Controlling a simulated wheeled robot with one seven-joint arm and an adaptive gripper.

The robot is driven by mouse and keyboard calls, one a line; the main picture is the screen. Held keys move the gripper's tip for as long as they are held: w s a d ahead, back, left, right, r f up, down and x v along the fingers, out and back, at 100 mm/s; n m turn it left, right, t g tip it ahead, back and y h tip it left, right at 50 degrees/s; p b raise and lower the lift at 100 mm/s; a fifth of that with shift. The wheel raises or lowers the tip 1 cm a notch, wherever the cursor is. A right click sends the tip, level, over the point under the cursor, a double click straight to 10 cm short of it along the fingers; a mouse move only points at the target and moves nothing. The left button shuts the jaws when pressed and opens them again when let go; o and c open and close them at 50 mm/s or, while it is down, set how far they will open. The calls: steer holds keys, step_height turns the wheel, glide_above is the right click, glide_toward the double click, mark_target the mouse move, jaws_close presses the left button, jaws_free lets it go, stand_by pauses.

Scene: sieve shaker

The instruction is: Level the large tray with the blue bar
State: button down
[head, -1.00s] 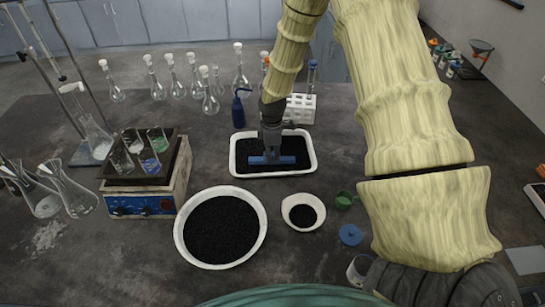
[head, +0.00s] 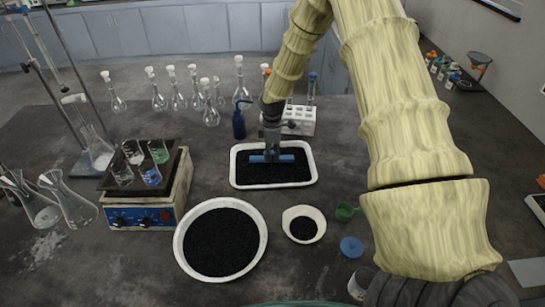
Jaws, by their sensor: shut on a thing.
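The large tray (head: 236,183) is a white rectangular tray with rounded corners, filled with black granules, in the middle of the bench. My gripper (head: 271,146) reaches down over the tray and is shut on the blue bar (head: 290,158). The bar lies level, left to right, at the granules in the upper middle of the tray. I cannot tell how deep its lower edge sits. The granules look mostly flat. My arm comes in from the right and hides part of the area behind the tray.
A round white basin (head: 262,257) and a small white bowl (head: 319,233), both with black granules, stand in front of the tray. A hotplate shaker (head: 150,217) with beakers is at left. A test tube rack (head: 301,120), blue bottle (head: 238,124) and several flasks stand behind.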

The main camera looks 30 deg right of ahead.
steer(key=shift+w+d, duration=0.65)
steer(key=shift+w, duration=0.35)
steer(key=shift+w+d, duration=0.6)
steer(key=shift+w, duration=0.35)
step_height(320, 180, up, 6)
steer(key=p, duration=0.3)
steer(key=shift+a, duration=0.1)
